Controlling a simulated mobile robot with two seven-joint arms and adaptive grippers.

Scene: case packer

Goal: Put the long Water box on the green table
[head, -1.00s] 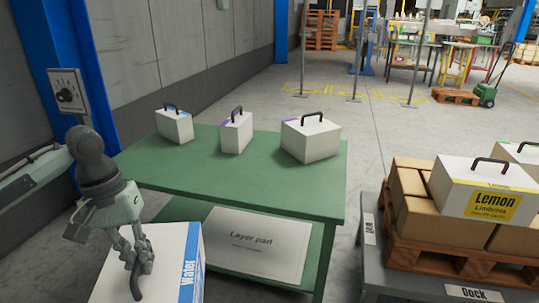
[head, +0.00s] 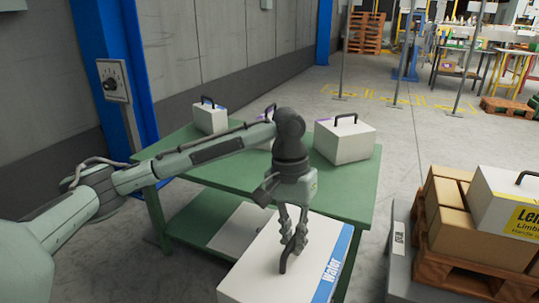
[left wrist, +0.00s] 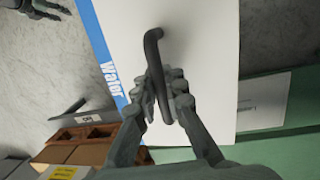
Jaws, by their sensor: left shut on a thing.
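The long Water box (head: 262,262) is white with a blue "Water" stripe along its right side and a dark handle on top. My left gripper (head: 293,246) is shut on that handle; its fingers (left wrist: 160,92) close round it in the left wrist view. The box (left wrist: 205,60) hangs in front of the green table (head: 215,180), overlapping its front edge and lower shelf in the picture. I cannot tell its exact height over the table. What looks like my right gripper (left wrist: 48,10) shows at the top left corner of the wrist view, its jaw state unclear.
Two white boxes, at left (head: 210,119) and right (head: 344,142), stand along the table's back; a third between them is mostly hidden by my arm. A Lemon box (head: 505,200) sits on brown cartons on a pallet at right. The table's front part looks clear.

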